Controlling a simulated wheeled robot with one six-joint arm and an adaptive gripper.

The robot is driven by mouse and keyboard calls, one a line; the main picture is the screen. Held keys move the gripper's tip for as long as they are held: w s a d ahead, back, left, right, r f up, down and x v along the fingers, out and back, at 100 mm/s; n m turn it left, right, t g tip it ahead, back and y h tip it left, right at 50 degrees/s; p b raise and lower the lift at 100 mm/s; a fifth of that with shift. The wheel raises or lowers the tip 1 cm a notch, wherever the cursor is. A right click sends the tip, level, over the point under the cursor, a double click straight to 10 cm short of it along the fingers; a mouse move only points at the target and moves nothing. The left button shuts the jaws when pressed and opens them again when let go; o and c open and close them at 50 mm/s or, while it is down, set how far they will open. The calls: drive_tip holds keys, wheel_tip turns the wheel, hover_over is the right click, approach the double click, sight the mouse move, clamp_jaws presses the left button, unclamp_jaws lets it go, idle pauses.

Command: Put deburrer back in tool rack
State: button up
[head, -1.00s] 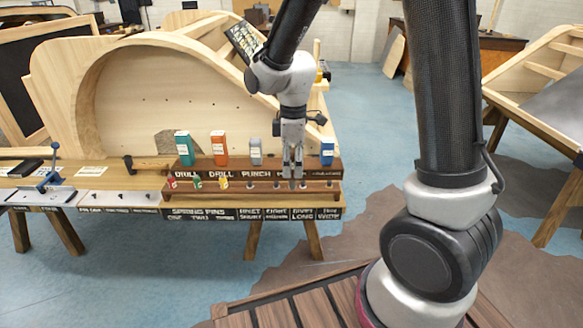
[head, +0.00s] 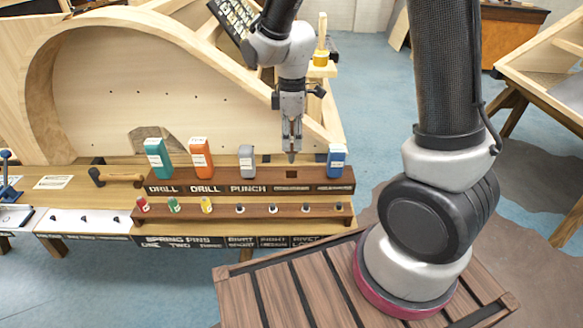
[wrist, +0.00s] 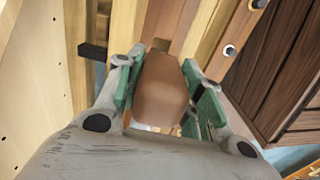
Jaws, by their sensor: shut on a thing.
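My gripper (head: 291,140) points down just above the back row of the wooden tool rack (head: 222,187). In the wrist view my gripper's green-padded fingers (wrist: 160,95) are shut on a brown rounded piece, which I take to be the deburrer (wrist: 160,92). In the head view only a small tip of it shows below the fingers. A square dark empty slot (head: 292,174) in the rack lies below that tip, between the grey punch holder and the blue holder. I cannot see contact between tip and rack.
Teal (head: 158,158), orange (head: 201,157), grey (head: 247,161) and blue (head: 337,160) pieces stand in the rack's back row. Small coloured pieces fill the front row's left. A hammer (head: 120,179) lies left. A curved wooden frame (head: 45,80) rises behind.

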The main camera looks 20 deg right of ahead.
sight(292, 160)
wheel_tip(292, 160, down, 8)
drive_tip(key=shift+r, duration=0.1)
idle(0.4)
drive_tip(key=shift+f, duration=0.3)
drive_tip(key=o, duration=1.2)
drive_tip(key=shift+o, duration=0.2)
